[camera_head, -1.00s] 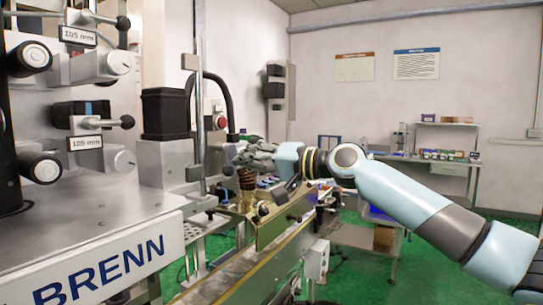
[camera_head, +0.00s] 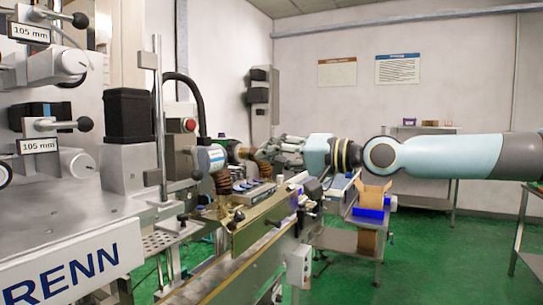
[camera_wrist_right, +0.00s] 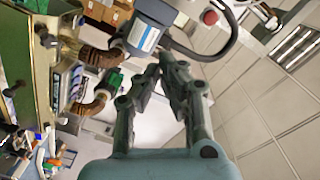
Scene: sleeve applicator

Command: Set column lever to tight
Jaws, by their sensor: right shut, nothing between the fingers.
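A bright upright column (camera_head: 158,115) stands left of centre in the head view, beside a black box. A small lever with a black ball knob (camera_head: 196,174) sticks out to the right from the clamp low on it. I cannot read any tight marking or tell its setting. My right gripper (camera_head: 262,152) points left, beyond and to the right of this knob, apart from it. In the right wrist view my right gripper (camera_wrist_right: 164,67) is shut and empty, its fingertips near a labelled grey unit (camera_wrist_right: 143,36). My left gripper is not in view.
Brown bellows (camera_head: 223,180) stand beside the labelled unit, above the conveyor (camera_head: 275,215). A red button box (camera_head: 188,126) is behind the column. The BRENN machine (camera_head: 70,270) fills the left.

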